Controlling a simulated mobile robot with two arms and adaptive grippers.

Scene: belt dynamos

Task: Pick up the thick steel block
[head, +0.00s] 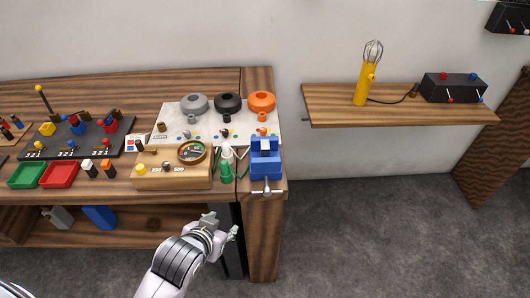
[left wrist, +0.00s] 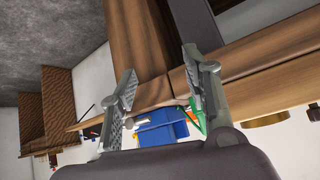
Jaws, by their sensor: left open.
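I cannot tell for sure which thing is the thick steel block. A pale grey piece (head: 265,147) sits in the jaws of the blue vise (head: 265,169) at the bench's right front corner. A grey block-like thing (head: 61,217) lies on the lower shelf at left. My left gripper (head: 222,226) is open and empty in front of the bench edge, below and left of the vise. In the left wrist view its two fingers (left wrist: 162,83) stand apart, with the blue vise (left wrist: 162,131) seen beyond them. My right gripper is not in view.
A green bottle (head: 226,165) and a wooden meter box (head: 172,168) stand left of the vise. Grey, black and orange dynamos (head: 261,102) stand behind. A wall shelf (head: 330,104) at right holds a yellow lamp (head: 362,83). The floor at right is clear.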

